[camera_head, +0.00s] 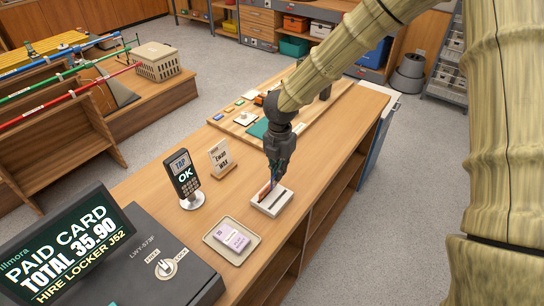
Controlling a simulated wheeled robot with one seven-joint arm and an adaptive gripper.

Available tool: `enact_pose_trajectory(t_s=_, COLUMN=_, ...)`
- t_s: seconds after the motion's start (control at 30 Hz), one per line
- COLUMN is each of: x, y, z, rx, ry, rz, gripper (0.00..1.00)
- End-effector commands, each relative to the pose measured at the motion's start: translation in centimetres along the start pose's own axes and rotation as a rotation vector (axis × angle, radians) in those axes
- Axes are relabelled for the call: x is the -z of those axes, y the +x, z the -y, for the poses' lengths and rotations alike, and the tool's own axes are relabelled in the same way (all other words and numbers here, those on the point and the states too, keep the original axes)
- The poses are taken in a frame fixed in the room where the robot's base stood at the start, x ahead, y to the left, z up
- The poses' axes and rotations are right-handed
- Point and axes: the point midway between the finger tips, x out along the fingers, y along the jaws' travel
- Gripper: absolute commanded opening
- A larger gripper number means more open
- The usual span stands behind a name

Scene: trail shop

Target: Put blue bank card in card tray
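My gripper (273,178) points down over a small white slotted holder (271,207) on the wooden counter. Its fingertips are at or just above the holder. A thin blue sliver shows between the fingers, possibly the edge of the blue bank card; its face is not visible. A reddish-brown card (264,193) stands upright in the holder beside the fingertips. I cannot tell whether the fingers are closed. A shallow beige tray (245,256) lies on the counter nearer the camera, with a pale lilac card or slip (231,237) in it.
The counter's right edge (345,165) is close to the holder.

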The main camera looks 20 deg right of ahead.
Motion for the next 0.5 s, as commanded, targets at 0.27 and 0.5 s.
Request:
enact_pose_trajectory(t_s=0.27, x=1.3, y=-0.1, z=0.6, rx=-0.010, ry=0.000, rz=0.009, gripper=0.00)
enact_pose_trajectory(t_s=0.5, x=0.6, y=1.9, z=-0.2, rx=-0.003, ry=-0.002, rz=0.004, gripper=0.00)
